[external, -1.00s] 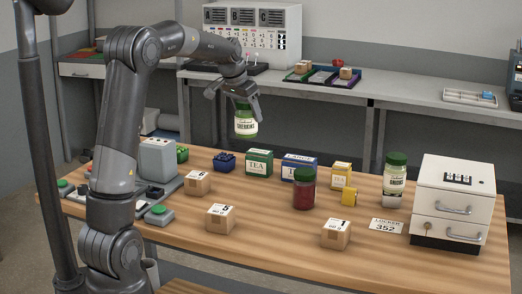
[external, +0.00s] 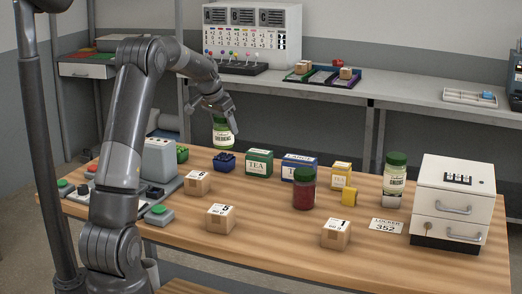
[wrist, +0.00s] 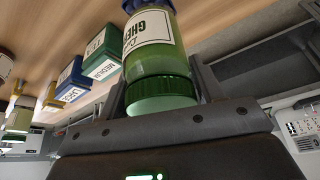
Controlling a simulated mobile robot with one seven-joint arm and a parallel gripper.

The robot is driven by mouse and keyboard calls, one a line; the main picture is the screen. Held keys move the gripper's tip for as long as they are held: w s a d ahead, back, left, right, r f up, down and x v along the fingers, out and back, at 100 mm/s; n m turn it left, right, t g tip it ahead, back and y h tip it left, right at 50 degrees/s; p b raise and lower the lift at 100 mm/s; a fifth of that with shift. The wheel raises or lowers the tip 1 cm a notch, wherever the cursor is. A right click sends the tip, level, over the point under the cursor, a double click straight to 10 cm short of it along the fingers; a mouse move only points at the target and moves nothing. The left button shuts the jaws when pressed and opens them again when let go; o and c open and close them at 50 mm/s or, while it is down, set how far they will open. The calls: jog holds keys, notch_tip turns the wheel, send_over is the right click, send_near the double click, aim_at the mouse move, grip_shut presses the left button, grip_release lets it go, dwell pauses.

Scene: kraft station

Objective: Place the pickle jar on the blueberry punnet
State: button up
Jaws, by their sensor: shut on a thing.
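The pickle jar (external: 223,135), a glass jar with a white gherkins label and a green lid, hangs upright in my gripper (external: 221,114). My gripper is shut on it at the lid, and the jar (wrist: 150,45) fills the upper middle of the wrist view, lid between the fingers. The blueberry punnet (external: 224,163), a small blue container with dark contents, stands on the table. In the external view the jar's bottom shows just above the punnet, apart or barely touching; I cannot tell which.
A green tea box (external: 259,163), blue box (external: 299,167) and yellow tea box (external: 341,175) stand to the right. Numbered cardboard boxes (external: 220,218) sit in front. A grey machine (external: 158,157) stands left.

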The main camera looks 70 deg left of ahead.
aim_at(225, 133)
jog(key=shift+f, duration=1.5)
jog(key=o, duration=1.3)
jog(key=shift+f, duration=0.15)
jog(key=shift+o, duration=0.2)
jog(key=v, duration=1.2)
